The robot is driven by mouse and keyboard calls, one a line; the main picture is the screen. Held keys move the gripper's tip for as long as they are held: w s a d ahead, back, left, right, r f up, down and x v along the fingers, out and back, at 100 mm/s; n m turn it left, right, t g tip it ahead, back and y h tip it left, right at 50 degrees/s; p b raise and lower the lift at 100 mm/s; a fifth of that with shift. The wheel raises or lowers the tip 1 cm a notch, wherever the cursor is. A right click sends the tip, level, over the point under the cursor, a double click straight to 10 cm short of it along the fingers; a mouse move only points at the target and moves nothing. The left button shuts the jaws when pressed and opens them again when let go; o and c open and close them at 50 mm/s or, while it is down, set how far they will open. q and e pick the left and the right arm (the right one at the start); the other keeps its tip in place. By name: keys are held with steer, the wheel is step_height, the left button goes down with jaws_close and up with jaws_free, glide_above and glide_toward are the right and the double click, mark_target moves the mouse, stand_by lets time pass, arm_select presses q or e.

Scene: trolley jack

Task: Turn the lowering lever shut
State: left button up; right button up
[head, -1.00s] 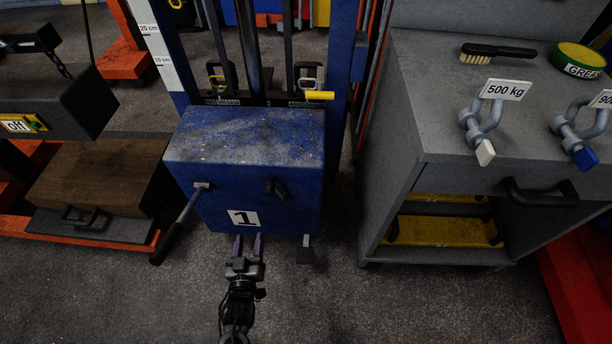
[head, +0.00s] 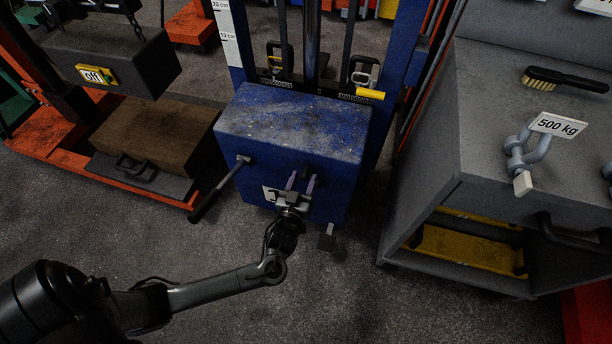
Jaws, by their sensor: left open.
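The blue jack body (head: 290,122) stands upright in the middle of the head view. On its front face is a short dark lever (head: 306,171), which I take for the lowering lever. It is partly hidden by my left gripper (head: 301,181), whose two purplish fingers are open and point at the front face around the lever. I cannot tell whether they touch it. The gripper also covers most of the white number plate (head: 268,193). A longer dark handle (head: 217,190) slants down from the face's left side. My right gripper is not in view.
A small pedal (head: 326,238) sticks out low at the front right of the jack. A grey cabinet (head: 480,150) stands to the right, with a 500 kg shackle (head: 522,158) on top. A brown block (head: 155,140) lies at left. The floor in front is clear.

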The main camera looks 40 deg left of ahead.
arm_select(q)
steer(key=shift+b+x, duration=0.45)
steer(key=shift+x, duration=0.95)
steer(key=shift+c, duration=0.5)
jaws_close()
